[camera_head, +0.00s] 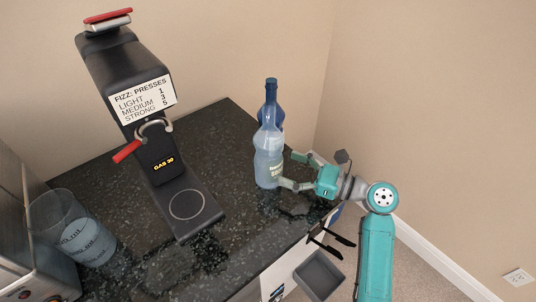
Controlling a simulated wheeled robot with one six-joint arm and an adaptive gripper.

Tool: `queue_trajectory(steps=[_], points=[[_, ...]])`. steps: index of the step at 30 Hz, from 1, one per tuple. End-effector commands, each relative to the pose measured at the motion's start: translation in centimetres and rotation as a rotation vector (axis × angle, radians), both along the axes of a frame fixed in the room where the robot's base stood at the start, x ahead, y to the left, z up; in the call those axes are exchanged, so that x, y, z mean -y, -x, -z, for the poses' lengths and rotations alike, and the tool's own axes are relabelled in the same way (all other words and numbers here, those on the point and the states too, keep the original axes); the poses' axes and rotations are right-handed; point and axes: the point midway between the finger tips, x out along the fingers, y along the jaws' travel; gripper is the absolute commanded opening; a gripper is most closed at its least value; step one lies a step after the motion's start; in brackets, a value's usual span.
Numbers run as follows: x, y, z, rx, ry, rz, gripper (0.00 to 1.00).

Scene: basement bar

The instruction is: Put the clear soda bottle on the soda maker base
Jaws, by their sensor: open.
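The clear soda bottle (268,158), pale blue with a label low on its side, stands upright on the dark counter. A darker blue bottle (271,92) stands close behind it and is partly hidden. My gripper (290,170) is open at the clear bottle's right side, its fingers pointing left at the lower body. I cannot tell whether the fingers reach around it or touch it. The black soda maker (125,75) stands to the left. Its base (186,206) has a ring mark and is empty.
A clear tumbler (72,235) with printing stands at the left by a metal appliance (35,270). The speckled counter (235,215) is clear between base and bottle. Dark handles (330,238) and a grey bin (318,273) are by the counter's front edge.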

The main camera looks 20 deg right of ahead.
Motion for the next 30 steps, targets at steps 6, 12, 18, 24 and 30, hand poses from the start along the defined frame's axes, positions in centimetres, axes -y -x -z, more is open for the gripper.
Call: queue_trajectory(steps=[6, 12, 18, 24, 30], points=[[-1.1, -1.0, 0.1, -0.001, 0.001, 0.0, 0.84], [-2.9, -2.7, 0.1, 0.0, 0.001, -0.004, 0.84], [-4.4, -4.3, 0.1, -0.001, 0.001, 0.0, 0.84], [-4.6, -4.5, 0.1, -0.001, 0.001, 0.001, 0.84], [-4.6, -4.5, 0.1, -0.001, 0.001, 0.001, 0.57]])
